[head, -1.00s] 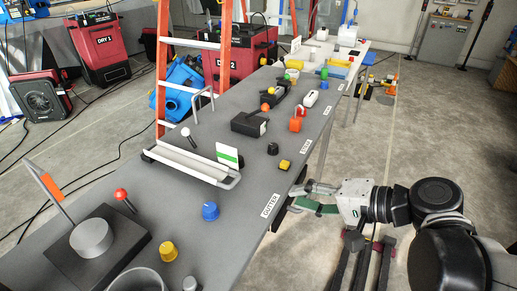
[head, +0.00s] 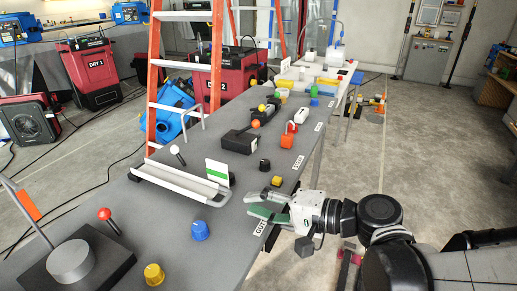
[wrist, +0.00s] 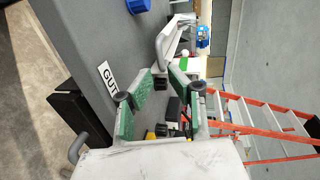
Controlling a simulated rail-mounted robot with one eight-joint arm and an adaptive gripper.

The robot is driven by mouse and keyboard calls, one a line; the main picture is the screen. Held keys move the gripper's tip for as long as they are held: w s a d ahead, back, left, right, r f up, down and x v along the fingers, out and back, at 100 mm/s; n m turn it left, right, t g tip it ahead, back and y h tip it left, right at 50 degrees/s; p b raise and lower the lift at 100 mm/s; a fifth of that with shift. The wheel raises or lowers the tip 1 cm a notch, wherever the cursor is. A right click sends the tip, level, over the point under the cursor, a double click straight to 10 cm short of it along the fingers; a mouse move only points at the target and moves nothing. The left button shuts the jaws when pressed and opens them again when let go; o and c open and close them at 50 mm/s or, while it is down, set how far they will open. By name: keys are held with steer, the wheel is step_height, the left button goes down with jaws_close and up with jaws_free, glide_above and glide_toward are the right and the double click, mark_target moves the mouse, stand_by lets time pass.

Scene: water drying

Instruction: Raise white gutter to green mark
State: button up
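The white gutter (head: 178,180) is a long shallow channel lying low on the grey table in the head view. Its near end (wrist: 167,42) shows in the wrist view, ahead of my fingers. A white card with a green band, the green mark (head: 217,172), stands beside the gutter's right end; it also shows in the wrist view (wrist: 187,66). A white-knobbed lever (head: 176,151) rises behind the gutter. My gripper (head: 268,203) is open and empty at the table's right edge, apart from the gutter. Its green-padded fingers (wrist: 152,98) are spread in the wrist view.
A blue knob (head: 200,231), yellow knob (head: 154,274) and red-knobbed lever (head: 105,214) stand on the near table. A black knob (head: 264,165) and a yellow block (head: 277,181) lie between my gripper and the farther devices. An orange ladder (head: 155,75) stands behind the table.

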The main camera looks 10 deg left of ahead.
mark_target(228, 199)
steer(key=shift+b+x, duration=0.7)
steer(key=shift+x, duration=2.5)
jaws_close()
